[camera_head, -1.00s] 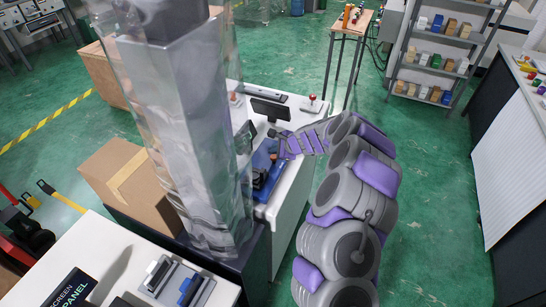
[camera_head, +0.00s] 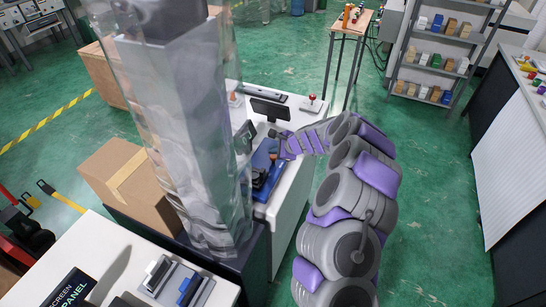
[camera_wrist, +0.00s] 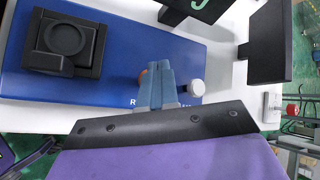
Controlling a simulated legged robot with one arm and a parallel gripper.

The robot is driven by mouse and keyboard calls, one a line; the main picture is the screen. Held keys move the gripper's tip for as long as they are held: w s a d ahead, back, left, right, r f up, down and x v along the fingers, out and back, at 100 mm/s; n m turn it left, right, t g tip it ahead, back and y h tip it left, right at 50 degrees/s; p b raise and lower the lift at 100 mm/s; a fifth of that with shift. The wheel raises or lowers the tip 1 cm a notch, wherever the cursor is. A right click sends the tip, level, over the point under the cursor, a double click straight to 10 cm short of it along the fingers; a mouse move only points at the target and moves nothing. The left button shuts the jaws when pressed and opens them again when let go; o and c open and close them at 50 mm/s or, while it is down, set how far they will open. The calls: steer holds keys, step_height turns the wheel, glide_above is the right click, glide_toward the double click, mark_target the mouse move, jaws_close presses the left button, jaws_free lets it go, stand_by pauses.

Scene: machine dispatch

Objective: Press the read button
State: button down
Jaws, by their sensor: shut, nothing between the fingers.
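A blue panel (camera_wrist: 215,60) lies on the white counter, and it also shows in the head view (camera_head: 270,181). In the wrist view, my gripper (camera_wrist: 160,75) is shut and empty over the panel's front part. A white round knob (camera_wrist: 196,88) is just right of the fingertips. A small orange-brown piece (camera_wrist: 142,73) shows at their left edge. White lettering starting with R is partly hidden behind my gripper, so I cannot read it all or tell which button is the read button. I cannot tell whether the fingertips touch anything.
A black fixture with a round recess (camera_wrist: 65,42) sits on the panel's left. A black screen (camera_wrist: 268,50) stands at the right. A red-topped joystick (camera_head: 312,101) is at the counter's far end. A tall clear-walled column (camera_head: 195,150) stands left of the counter.

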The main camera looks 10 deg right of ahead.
mark_target(275, 158)
steer(key=shift+d+f, duration=0.1)
steer(key=shift+f, duration=0.15)
steer(key=shift+f+b, duration=0.5)
steer(key=shift+f, duration=0.1)
stand_by(0.7)
steer(key=shift+r, duration=0.1)
steer(key=shift+r+p, duration=0.85)
steer(key=shift+r, duration=0.1)
step_height(275, 158, up, 5)
steer(key=p, duration=0.4)
steer(key=shift+s, duration=0.1)
stand_by(0.9)
